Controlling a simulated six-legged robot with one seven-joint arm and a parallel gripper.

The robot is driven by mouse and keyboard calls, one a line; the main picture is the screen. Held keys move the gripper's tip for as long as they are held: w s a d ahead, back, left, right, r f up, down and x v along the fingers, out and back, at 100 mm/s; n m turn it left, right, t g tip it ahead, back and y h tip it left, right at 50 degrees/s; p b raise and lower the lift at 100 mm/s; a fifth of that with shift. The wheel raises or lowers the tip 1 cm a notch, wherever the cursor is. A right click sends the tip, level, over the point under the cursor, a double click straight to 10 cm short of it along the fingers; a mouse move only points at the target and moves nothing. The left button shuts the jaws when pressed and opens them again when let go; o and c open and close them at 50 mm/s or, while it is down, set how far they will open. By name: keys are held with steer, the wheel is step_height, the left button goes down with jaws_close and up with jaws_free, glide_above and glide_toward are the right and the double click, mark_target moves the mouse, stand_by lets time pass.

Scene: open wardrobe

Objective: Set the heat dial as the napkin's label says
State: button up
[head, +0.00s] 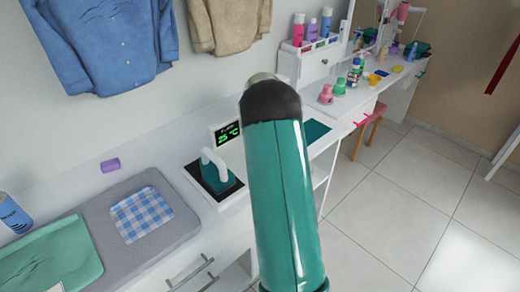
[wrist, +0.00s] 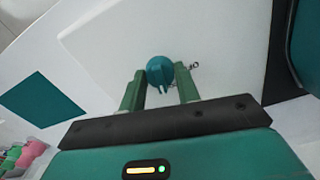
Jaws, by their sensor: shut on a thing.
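The heat dial (wrist: 160,70) is a round teal knob on a white panel, with small dark lettering beside it that I cannot fully read. My gripper (wrist: 159,80) has its two green fingers on either side of the dial, shut on it. In the head view my teal arm hides the gripper and the dial. The napkin (head: 142,214) is a blue-and-white checked cloth lying flat on the grey ironing pad; no label on it is readable. A teal iron (head: 217,178) with a white handle stands on a black plate beside a small display (head: 227,132) with green characters.
A green cloth (head: 50,258) lies on the left of the grey pad (head: 188,222). A purple block (head: 110,165) and a blue can (head: 12,214) are behind it. Bottles and pots crowd the far shelf.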

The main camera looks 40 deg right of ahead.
steer(key=m, duration=0.6)
steer(key=shift+m, duration=0.3)
steer(key=m, duration=0.5)
steer(key=shift+m, duration=0.3)
steer(key=o, duration=1)
step_height(320, 180, up, 14)
steer(key=shift+f, duration=0.1)
stand_by(0.3)
